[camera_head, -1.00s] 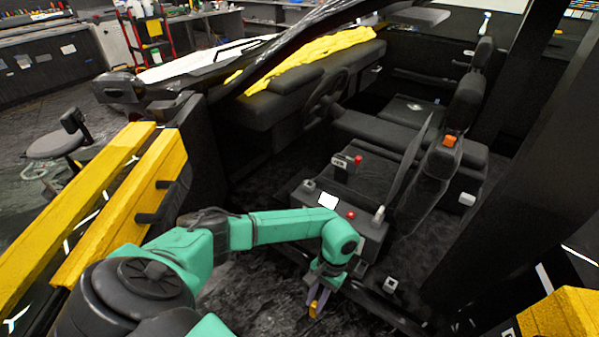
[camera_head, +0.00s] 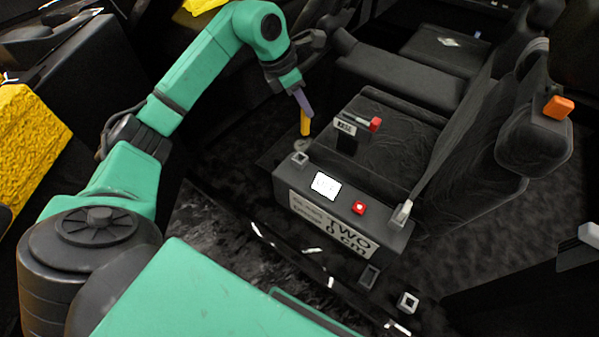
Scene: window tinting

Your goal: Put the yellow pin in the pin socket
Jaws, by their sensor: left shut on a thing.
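My left gripper (camera_head: 299,93) hangs over the car floor by the seat, pointing down. It is shut on the yellow pin (camera_head: 305,124), which points down below the purple part at the fingertips. The pin's tip is close above a small round grey fitting (camera_head: 302,145) in the picture; I cannot tell whether they touch. A square grey socket (camera_head: 299,159) stands on the near left corner of the black box, just below the pin in the picture. Which of these is the pin socket I cannot tell. My right gripper is out of view.
The black box (camera_head: 390,236) carries a white display, a red button (camera_head: 359,207) and a grey lever. A red-ended part (camera_head: 374,125) stands behind it. Other square sockets (camera_head: 408,303) sit near the door sill. The seat (camera_head: 400,125) is right of the pin.

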